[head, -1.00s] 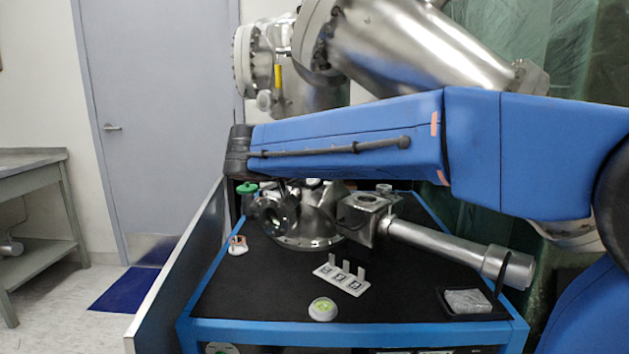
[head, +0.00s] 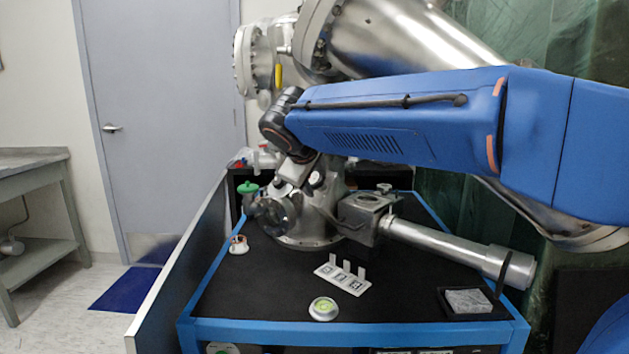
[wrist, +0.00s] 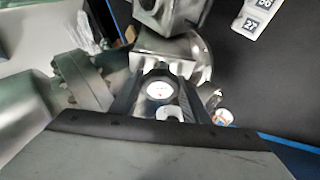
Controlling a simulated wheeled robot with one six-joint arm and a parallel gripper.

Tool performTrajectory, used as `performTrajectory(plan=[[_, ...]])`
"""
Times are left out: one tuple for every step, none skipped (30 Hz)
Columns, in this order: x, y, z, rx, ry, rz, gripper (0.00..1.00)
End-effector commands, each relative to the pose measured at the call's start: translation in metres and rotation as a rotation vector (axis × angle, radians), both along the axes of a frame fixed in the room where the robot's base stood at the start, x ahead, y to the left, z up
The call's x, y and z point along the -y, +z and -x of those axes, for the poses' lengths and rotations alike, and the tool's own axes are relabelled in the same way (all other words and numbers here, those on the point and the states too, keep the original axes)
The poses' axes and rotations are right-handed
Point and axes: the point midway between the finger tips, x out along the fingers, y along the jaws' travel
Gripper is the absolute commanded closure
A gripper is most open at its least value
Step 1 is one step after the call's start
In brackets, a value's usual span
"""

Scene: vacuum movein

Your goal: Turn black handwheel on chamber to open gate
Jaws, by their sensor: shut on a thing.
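The steel chamber (head: 312,232) stands on the black-topped cart. My gripper (head: 298,172) points down at the chamber's top, partly hidden by my own arm. In the wrist view its two dark fingers (wrist: 160,76) are shut around a round white-faced part (wrist: 159,90) with small reddish marks. A similar white face (head: 316,179) shows beside the gripper in the head view. I cannot clearly make out a black handwheel; it may be hidden at the fingers. A small grey knob (head: 384,188) tops the square steel box (head: 366,208) to the right.
A green-topped valve (head: 247,187) and round window flange (head: 280,212) are on the chamber's left. A long steel tube (head: 450,249) runs right. A tag block (head: 342,277), round puck (head: 323,308) and black tray (head: 447,300) lie in front. Large steel pipework (head: 390,45) hangs above.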

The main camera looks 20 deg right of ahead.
Motion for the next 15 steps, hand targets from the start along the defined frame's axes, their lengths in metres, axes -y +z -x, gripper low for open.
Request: performTrajectory(plan=[[0.0007,0.0003,-0.0004,-0.024,0.027,0.014,0.81],[0.0005,0.0,-0.0003,-0.041,0.045,0.023,0.81],[0.0003,0.0001,-0.0003,-0.061,0.071,0.036,0.81],[0.0,0.0001,-0.0003,-0.076,0.088,0.044,0.81],[0.0,0.0002,-0.0004,-0.09,0.105,0.053,0.81],[-0.0001,0.0001,-0.0003,-0.109,0.127,0.064,0.81],[0.0001,0.0,-0.0004,-0.123,0.143,0.073,0.81],[0.0001,-0.0003,-0.0002,-0.136,0.157,0.08,0.81],[0.0001,-0.0005,-0.0002,-0.153,0.175,0.091,0.81],[0.0002,-0.0007,-0.0002,-0.164,0.188,0.097,0.81],[-0.0001,-0.0007,-0.0002,-0.174,0.201,0.104,0.81],[-0.0002,-0.0005,-0.0003,-0.187,0.217,0.112,0.81],[-0.0003,-0.0005,-0.0003,-0.196,0.228,0.118,0.81],[-0.0005,-0.0006,-0.0003,-0.203,0.238,0.122,0.81],[-0.0007,-0.0008,-0.0002,-0.214,0.25,0.128,0.81]])
